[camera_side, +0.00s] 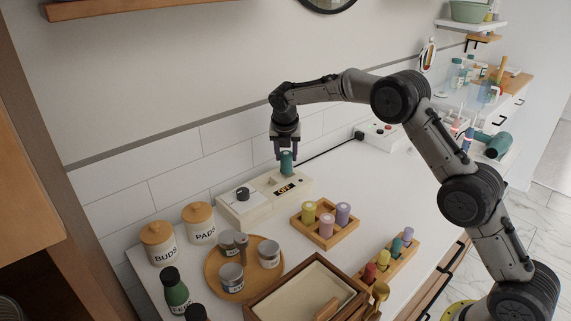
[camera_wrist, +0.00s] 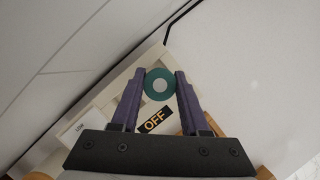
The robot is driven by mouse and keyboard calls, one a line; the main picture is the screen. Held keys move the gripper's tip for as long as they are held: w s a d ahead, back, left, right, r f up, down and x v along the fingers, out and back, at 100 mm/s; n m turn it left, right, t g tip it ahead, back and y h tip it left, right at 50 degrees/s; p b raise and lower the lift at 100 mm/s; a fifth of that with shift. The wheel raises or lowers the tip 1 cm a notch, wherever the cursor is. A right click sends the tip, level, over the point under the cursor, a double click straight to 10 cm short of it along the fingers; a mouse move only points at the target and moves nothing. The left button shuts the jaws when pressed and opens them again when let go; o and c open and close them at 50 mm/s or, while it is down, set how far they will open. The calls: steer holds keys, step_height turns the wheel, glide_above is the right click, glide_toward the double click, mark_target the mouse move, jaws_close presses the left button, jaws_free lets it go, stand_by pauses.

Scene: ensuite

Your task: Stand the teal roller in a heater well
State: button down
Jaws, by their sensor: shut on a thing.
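The teal roller (camera_side: 286,163) is upright between the fingers of my gripper (camera_side: 286,150), over the back right part of the cream heater (camera_side: 246,208). In the wrist view my gripper (camera_wrist: 160,88) is shut on the teal roller (camera_wrist: 159,76), seen from its round end with a pale centre. The heater (camera_wrist: 126,84) lies under it, with an "OFF" display beside the roller. The roller's lower end is close to the heater top; I cannot tell whether it is inside a well. The wells are hard to make out.
A wooden tray (camera_side: 325,236) with yellow, pink and purple rollers stands right of the heater. A round wooden tray (camera_side: 216,279) with jars, two lidded canisters (camera_side: 199,229) and a wooden box (camera_side: 264,310) are nearer.

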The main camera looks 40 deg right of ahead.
mark_target(285, 163)
steer(key=shift+w+f, duration=0.2)
steer(key=shift+f, duration=1.55)
steer(key=shift+f, duration=0.15)
steer(key=shift+c, duration=2)
jaws_free()
